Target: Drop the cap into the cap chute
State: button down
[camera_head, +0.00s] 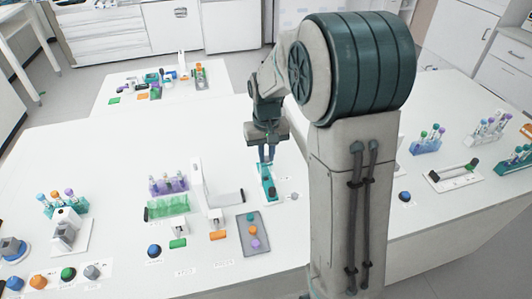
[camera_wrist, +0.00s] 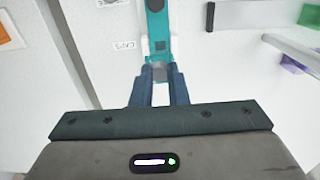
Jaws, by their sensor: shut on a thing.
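The cap chute is a teal, narrow ramp (camera_head: 268,182) on a white base, in the middle of the table in the head view. In the wrist view the teal chute (camera_wrist: 157,20) runs up from the fingertips, with a dark spot on it and a CAPS label beside it. My gripper (camera_head: 267,160) points down at the chute's far end; it also shows in the wrist view (camera_wrist: 157,78). It is shut on a small greyish thing (camera_wrist: 160,73), seemingly the cap, mostly hidden by the fingers. I cannot tell whether it touches the chute.
A white stand (camera_head: 206,190) is left of the chute. A grey tray (camera_head: 250,236) with coloured caps lies in front. Racks of tubes, one a purple-tubed rack (camera_head: 168,186), stand to the left, and more stand at right. A blue dome (camera_head: 154,251) sits near the front edge.

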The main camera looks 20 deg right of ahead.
jog(key=shift+f, duration=0.3)
dwell(0.4)
jog(key=c, duration=1.3)
grip_release()
jog(key=shift+c, duration=0.2)
jog(key=shift+r, duration=0.1)
notch_tip(320, 180, up, 14)
jog(key=b, duration=0.1)
jog(key=shift+f, duration=0.2)
